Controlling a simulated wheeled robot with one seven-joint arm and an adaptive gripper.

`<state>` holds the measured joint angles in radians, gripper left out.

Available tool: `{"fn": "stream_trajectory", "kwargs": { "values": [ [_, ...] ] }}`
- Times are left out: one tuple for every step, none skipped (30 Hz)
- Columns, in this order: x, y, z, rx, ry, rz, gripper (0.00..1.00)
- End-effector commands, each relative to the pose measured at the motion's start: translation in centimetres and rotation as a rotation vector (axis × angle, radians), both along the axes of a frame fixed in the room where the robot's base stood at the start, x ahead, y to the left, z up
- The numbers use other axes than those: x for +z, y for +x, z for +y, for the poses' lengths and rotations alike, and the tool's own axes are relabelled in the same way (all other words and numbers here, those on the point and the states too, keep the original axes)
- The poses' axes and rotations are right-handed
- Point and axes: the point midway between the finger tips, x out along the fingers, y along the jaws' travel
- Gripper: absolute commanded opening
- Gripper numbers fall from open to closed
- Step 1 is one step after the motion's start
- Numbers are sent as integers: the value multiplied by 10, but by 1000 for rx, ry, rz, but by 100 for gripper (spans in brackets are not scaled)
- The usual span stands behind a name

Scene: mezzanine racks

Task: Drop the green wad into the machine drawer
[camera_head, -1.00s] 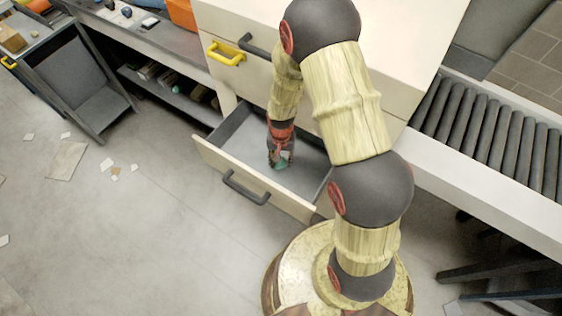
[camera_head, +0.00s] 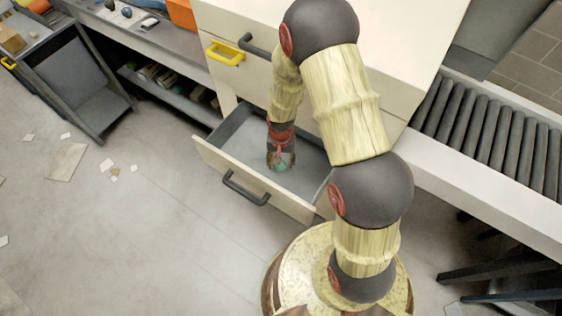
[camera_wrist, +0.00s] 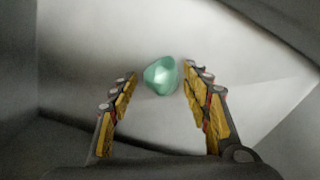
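The green wad (camera_wrist: 160,75) lies on the floor of the machine drawer, just beyond and between my fingertips in the wrist view. It also shows small and partly hidden below my gripper in the head view (camera_head: 282,167). My gripper (camera_wrist: 159,84) is open, its two yellow-padded fingers standing apart on either side, with a gap to the wad. In the head view my gripper (camera_head: 280,161) reaches down inside the pulled-out drawer (camera_head: 225,170). The drawer has a pale front and a dark handle (camera_head: 245,188).
A roller conveyor (camera_head: 490,130) is at the right. A dark cart (camera_head: 82,85) and a workbench stand at the left. The left floor is mostly clear, with scattered scraps.

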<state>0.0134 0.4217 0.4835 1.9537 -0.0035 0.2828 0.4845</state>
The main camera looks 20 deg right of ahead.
Motion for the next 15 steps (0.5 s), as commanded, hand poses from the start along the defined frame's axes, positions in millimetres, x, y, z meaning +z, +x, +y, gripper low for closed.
{"fn": "stream_trajectory", "kwargs": {
  "values": [
    [0,0,0,0,0,0,53],
    [0,0,0,0,0,0,54],
    [0,0,0,0,0,0,55],
    [0,0,0,0,0,0,55],
    [0,0,0,0,0,0,55],
    [0,0,0,0,0,0,55],
    [0,0,0,0,0,0,55],
    [0,0,0,0,0,0,55],
    [0,0,0,0,0,0,55],
    [0,0,0,0,0,0,55],
    [1,0,0,0,0,0,55],
    [2,0,0,0,0,0,55],
    [4,0,0,0,0,0,55],
    [7,0,0,0,0,0,55],
    [12,0,0,0,0,0,55]
  ]
}}
